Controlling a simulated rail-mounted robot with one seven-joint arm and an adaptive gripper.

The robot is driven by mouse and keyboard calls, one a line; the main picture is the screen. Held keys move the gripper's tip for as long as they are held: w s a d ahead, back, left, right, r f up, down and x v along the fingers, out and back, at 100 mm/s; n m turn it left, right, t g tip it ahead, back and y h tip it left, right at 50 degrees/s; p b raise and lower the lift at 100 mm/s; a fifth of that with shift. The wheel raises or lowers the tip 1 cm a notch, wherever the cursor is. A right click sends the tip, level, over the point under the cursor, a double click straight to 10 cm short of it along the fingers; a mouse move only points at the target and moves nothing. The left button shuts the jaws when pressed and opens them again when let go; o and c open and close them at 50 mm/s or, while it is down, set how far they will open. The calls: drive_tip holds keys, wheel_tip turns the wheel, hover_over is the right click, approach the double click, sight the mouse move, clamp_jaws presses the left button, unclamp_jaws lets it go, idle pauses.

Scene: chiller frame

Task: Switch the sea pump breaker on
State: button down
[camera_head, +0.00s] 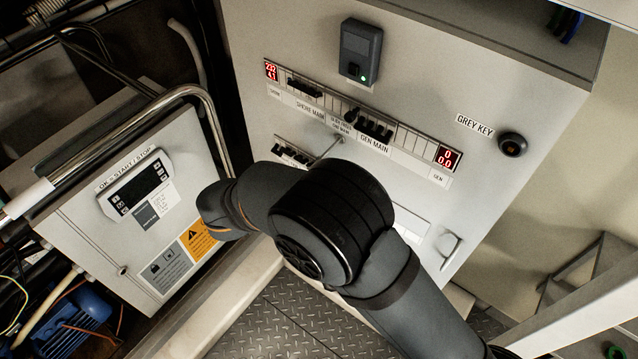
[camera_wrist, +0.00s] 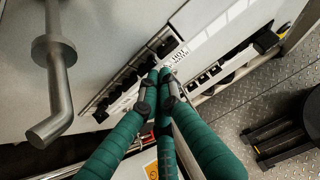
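My gripper (camera_wrist: 162,78) shows in the wrist view with green fingers. Their tips come together and it looks shut, with nothing seen held between them. The tips are in front of a row of black breakers (camera_wrist: 130,78) on the grey panel, near its white label strip. Whether they touch a breaker I cannot tell. A second row of breakers (camera_wrist: 208,75) lies to the right. No sea pump label is readable, so I cannot tell which breaker it is. In the head view, my arm hides the gripper and most of the lower breaker row (camera_head: 291,155).
The upper breaker row (camera_head: 360,122) has red displays at both ends. A bent metal handle (camera_wrist: 58,85) stands out left of my gripper. A control box (camera_head: 140,200) stands left.

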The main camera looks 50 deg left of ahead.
drive_tip(key=shift+a+r, duration=0.1)
drive_tip(key=shift+r, duration=0.2)
drive_tip(key=v, duration=1.2)
drive_tip(key=shift+f, duration=0.2)
